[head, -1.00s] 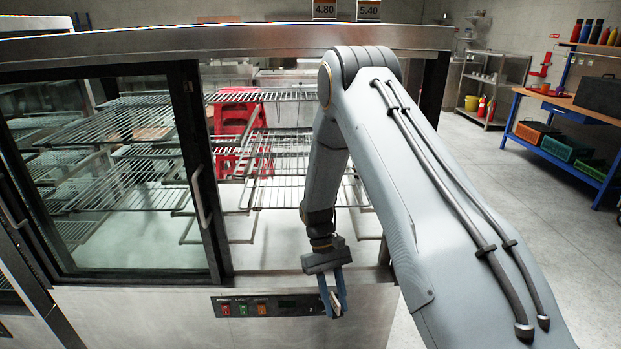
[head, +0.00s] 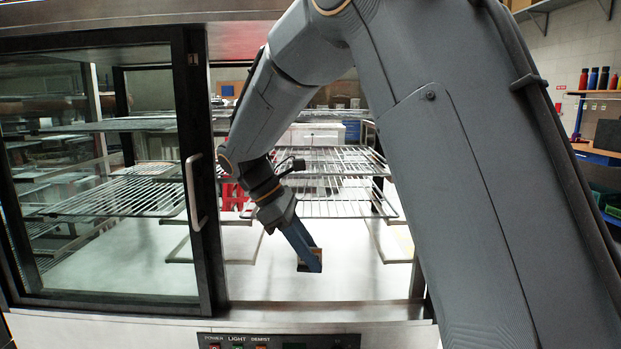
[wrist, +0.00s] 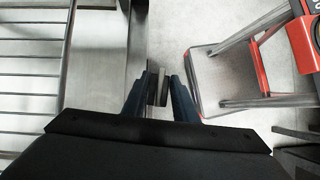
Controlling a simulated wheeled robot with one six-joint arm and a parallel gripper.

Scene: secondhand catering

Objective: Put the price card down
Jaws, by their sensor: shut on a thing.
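My gripper (head: 309,259) is in the open right side of the glass-fronted display cabinet in the head view, pointing down past the front of the wire shelves. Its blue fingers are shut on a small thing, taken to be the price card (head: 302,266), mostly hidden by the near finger. In the wrist view, my gripper (wrist: 160,86) shows two blue fingers with a thin, dark, edge-on piece between them. The card's face and any print cannot be read.
Wire shelves (head: 335,205) hang behind my gripper, above a pale floor. The glass door (head: 110,240) with its handle stands at left. A control panel (head: 280,341) is on the cabinet front below. The wrist view shows a red-framed stool (wrist: 262,92) at right.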

